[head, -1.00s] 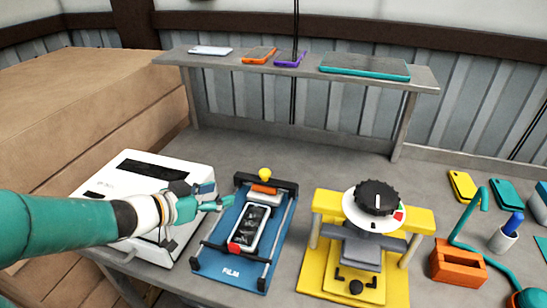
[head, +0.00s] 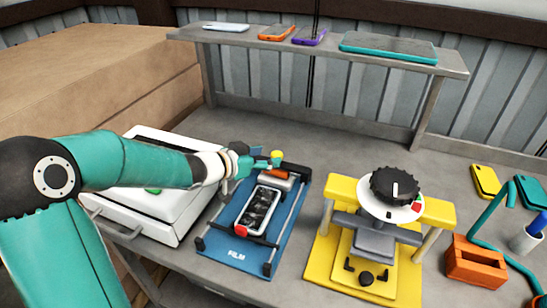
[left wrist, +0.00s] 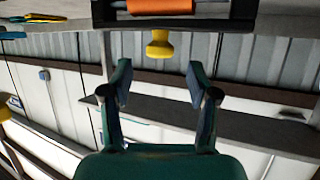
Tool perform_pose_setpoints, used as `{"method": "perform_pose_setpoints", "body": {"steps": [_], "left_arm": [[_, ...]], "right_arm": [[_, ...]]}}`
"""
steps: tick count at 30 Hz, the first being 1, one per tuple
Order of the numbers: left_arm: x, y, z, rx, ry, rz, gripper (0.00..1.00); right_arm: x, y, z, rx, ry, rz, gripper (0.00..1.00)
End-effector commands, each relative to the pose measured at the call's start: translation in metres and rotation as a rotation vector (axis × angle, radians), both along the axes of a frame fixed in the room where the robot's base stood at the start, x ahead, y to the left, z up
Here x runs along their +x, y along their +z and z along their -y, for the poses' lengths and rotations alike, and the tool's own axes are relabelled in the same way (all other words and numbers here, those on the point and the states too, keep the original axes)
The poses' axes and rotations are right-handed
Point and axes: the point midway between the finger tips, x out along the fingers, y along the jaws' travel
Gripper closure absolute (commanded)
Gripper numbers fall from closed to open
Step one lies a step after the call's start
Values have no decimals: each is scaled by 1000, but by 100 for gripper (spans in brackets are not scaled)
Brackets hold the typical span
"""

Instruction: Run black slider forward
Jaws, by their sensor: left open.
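The blue film device (head: 237,254) lies on the bench with a phone (head: 259,210) in its middle. Its black slider (head: 297,170) sits at the far end of the rails, with an orange roller (head: 275,174) and a yellow knob (head: 277,156). In the left wrist view the slider (left wrist: 220,24) and knob (left wrist: 158,44) appear ahead of the fingers. My left gripper (head: 262,163) is open beside the knob, on its left in the head view. In the left wrist view the open fingers (left wrist: 158,85) are apart with the knob between their lines, just beyond the tips.
A white box machine (head: 150,205) stands left, under my left arm. A yellow press (head: 380,250) with a black dial stands right of the film device. A shelf (head: 320,52) with several phones runs behind. An orange block (head: 475,262) is at the right.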

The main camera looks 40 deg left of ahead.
Motion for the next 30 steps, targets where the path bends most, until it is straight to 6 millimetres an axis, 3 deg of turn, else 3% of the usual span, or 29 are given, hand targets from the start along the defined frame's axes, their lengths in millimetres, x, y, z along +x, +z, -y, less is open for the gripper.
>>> {"method": "perform_pose_setpoints", "body": {"steps": [3, 9, 20, 30], "left_arm": [[18, -9, 4, -2, -2, 0, 40], [35, -15, 5, 0, 0, 0, 40], [38, -15, 6, 0, 0, 0, 42], [38, -16, 6, 0, 0, 0, 99]], "right_arm": [[0, -3, 0, 0, 0, 0, 60], [0, -4, 0, 0, 0, 0, 60], [0, -5, 0, 0, 0, 0, 60], [0, -5, 0, 0, 0, 0, 60]]}}
